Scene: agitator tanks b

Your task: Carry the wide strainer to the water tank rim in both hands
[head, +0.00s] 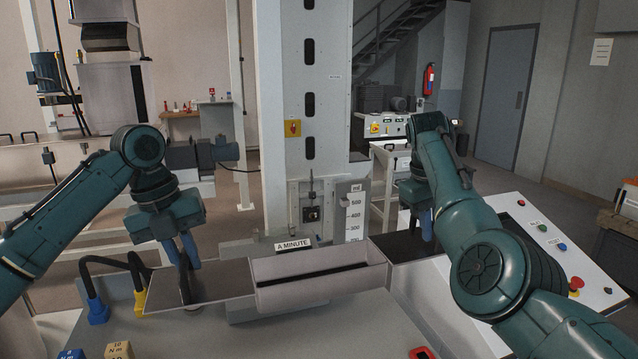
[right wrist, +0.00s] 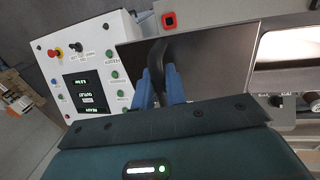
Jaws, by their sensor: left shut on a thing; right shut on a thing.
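The wide strainer appears to be the long piece with a pale open trough (head: 320,288) in the middle and a flat dark wing at each side. It spans the space between my arms, and its right wing also shows in the right wrist view (right wrist: 215,55). My left gripper (head: 190,268) is shut on a dark upright handle at the left wing. My right gripper (head: 427,225) is shut on the handle at the right wing. In the right wrist view its blue fingers (right wrist: 160,88) close around a black curved handle. I cannot tell which edge is the water tank rim.
A grey bench top (head: 200,335) lies below, with a blue plug and yellow plug and small weight blocks (head: 118,350) at its front left. A sloped control panel (head: 560,245) stands right. A white column (head: 312,120) with an ml scale (head: 355,213) rises behind.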

